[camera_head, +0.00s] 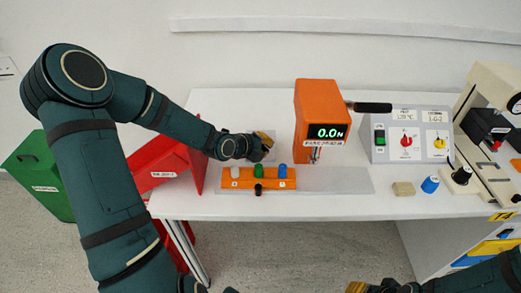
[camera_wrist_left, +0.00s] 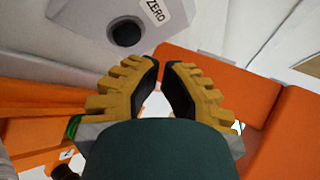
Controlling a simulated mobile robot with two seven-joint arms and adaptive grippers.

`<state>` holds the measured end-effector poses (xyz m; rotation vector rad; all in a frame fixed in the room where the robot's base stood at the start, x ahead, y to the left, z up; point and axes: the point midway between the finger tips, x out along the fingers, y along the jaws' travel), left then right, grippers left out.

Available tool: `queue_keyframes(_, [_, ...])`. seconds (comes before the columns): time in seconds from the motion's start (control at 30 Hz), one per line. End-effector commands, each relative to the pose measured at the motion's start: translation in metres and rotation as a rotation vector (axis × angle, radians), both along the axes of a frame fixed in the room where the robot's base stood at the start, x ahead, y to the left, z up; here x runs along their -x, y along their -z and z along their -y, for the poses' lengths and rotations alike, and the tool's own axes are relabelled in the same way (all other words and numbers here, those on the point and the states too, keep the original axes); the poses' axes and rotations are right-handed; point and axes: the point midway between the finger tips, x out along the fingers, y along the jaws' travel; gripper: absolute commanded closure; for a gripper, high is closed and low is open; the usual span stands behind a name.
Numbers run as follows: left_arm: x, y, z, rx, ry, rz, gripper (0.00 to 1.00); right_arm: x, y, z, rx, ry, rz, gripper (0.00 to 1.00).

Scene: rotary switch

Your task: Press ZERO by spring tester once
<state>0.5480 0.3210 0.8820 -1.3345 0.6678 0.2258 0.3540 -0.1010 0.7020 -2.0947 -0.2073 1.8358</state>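The orange spring tester (camera_head: 313,104) stands on the white table and its display reads 0.0 N. The black round ZERO button (camera_wrist_left: 126,33) sits on a light grey housing beside its ZERO label (camera_wrist_left: 153,13) in the left wrist view. I cannot make the button out in the head view. My left gripper (camera_head: 268,143) is over the table left of the tester; its yellow fingers (camera_wrist_left: 160,65) show with tips nearly together and nothing between them. They are apart from the button in the picture; depth is unclear. My right gripper (camera_head: 370,287) is barely in view at the bottom edge.
An orange strip with white, green and blue buttons (camera_head: 280,174) lies in front of my left gripper. A red bin (camera_head: 172,166) is left. A grey switch panel (camera_head: 415,134), a tan block (camera_head: 403,189) and a blue knob (camera_head: 430,185) are right of the tester.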

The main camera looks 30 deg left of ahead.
Motion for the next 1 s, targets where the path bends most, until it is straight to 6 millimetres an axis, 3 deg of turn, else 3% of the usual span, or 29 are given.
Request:
queue_keyframes(0.43, [0.022,-0.032,0.013,-0.002,0.001,0.0,1.0,0.0,-0.017,0.0,0.0,0.0,0.0,0.53])
queue_keyframes(1.0, [0.024,-0.034,0.015,0.0,0.0,0.0,1.0,0.0,-0.017,0.0,0.0,0.0,0.0,0.53])
